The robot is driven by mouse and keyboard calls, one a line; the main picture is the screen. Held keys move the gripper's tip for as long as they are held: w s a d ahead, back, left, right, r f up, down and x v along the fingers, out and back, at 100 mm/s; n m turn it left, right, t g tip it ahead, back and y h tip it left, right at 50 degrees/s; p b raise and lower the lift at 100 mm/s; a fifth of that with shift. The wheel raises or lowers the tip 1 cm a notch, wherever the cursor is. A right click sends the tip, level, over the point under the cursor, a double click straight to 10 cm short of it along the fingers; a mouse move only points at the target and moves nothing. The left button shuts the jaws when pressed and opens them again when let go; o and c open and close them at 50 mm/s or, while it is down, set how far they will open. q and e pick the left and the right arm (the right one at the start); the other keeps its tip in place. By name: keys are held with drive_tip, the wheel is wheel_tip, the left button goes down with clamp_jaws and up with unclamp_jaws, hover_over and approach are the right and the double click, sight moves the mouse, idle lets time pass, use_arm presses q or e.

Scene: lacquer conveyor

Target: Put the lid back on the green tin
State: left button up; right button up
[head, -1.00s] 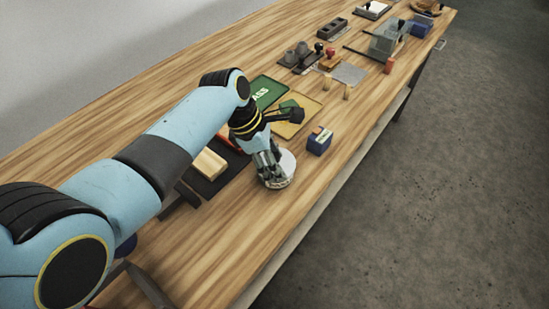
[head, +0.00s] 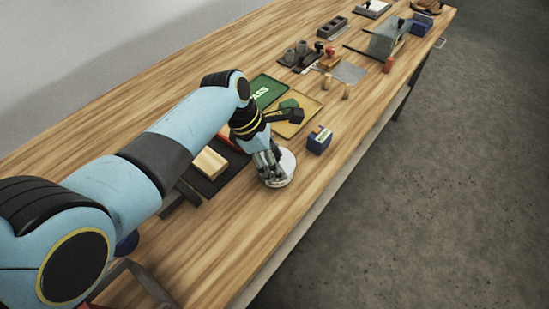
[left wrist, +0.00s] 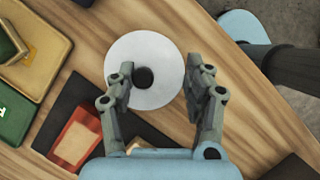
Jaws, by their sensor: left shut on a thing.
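A flat, round pale disc with a dark round centre (left wrist: 158,92), which looks like the lid, lies under my left gripper. It also shows in the head view (head: 287,162), partly hidden by the fingers. My left gripper (head: 272,184) points down over it; in the left wrist view its fingers (left wrist: 160,72) stand on either side of the disc, shut on it. A small green box-like thing (head: 289,104) sits in a yellow tray; I cannot tell whether it is the green tin. My right gripper is not in view.
The yellow tray (head: 316,106) and a green mat with white letters (head: 270,88) lie beyond the gripper. A dark mat with a wooden block (head: 209,163) lies left.

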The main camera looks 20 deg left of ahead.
use_arm(q)
drive_tip(key=o, duration=1.5)
drive_tip(key=shift+c, duration=0.2)
wheel_tip(320, 180, up, 3)
drive_tip(key=shift+f+p, duration=0.1)
drive_tip(key=shift+p, duration=1.15)
drive_tip(key=shift+r, duration=2.1)
